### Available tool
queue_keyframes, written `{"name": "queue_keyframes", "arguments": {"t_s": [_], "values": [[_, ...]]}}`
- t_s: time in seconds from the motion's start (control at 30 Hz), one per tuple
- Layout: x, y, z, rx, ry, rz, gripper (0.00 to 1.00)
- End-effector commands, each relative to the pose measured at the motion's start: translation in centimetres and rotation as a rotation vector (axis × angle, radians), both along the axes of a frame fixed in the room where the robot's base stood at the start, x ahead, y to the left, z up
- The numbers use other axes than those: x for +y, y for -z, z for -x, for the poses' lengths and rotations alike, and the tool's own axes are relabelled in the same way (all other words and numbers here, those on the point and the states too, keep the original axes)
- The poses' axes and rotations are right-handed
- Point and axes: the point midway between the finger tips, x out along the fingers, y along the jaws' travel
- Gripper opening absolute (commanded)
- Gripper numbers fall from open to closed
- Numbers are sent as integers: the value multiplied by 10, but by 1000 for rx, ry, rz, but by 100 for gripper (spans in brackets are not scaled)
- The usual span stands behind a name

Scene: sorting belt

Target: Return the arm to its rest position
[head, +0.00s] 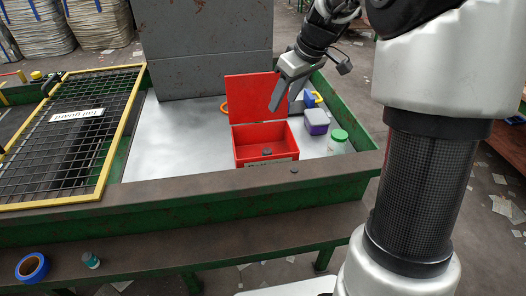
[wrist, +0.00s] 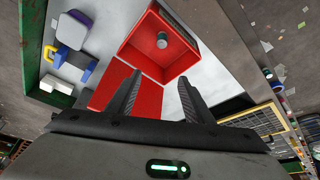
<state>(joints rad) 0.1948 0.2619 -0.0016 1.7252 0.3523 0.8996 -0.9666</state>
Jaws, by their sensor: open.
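My gripper (head: 285,105) hangs in the air over the sorting table, by the raised lid of the red box. Its fingers are apart, with nothing between them. It also shows in the wrist view (wrist: 165,95). The red box (head: 266,159) stands on the table near its front edge, lid up. A small dark cylindrical piece lies inside it (wrist: 162,40). A label on the box front is only partly readable.
A purple container (head: 316,122) and a bottle with a green cap (head: 338,141) stand right of the box. A grey block (head: 208,65) rises behind it. A yellow-framed grille (head: 73,140) is on the left. Blue tape (head: 32,267) lies on the front ledge.

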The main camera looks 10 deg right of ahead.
Motion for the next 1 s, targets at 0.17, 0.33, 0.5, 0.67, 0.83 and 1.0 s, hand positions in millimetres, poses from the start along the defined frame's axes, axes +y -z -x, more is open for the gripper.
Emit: {"name": "queue_keyframes", "arguments": {"t_s": [0.17, 0.33, 0.5, 0.67, 0.83, 1.0], "values": [[-1, -5, 2, 1, 0, 1, 47], [-1, -5, 2, 1, 0, 1, 47], [0, -7, 3, 0, 2, 0, 47], [10, -40, 33, -6, 55, 7, 47], [29, -92, 112, -16, 202, 13, 47], [39, -118, 196, -44, 370, 7, 47]]}}
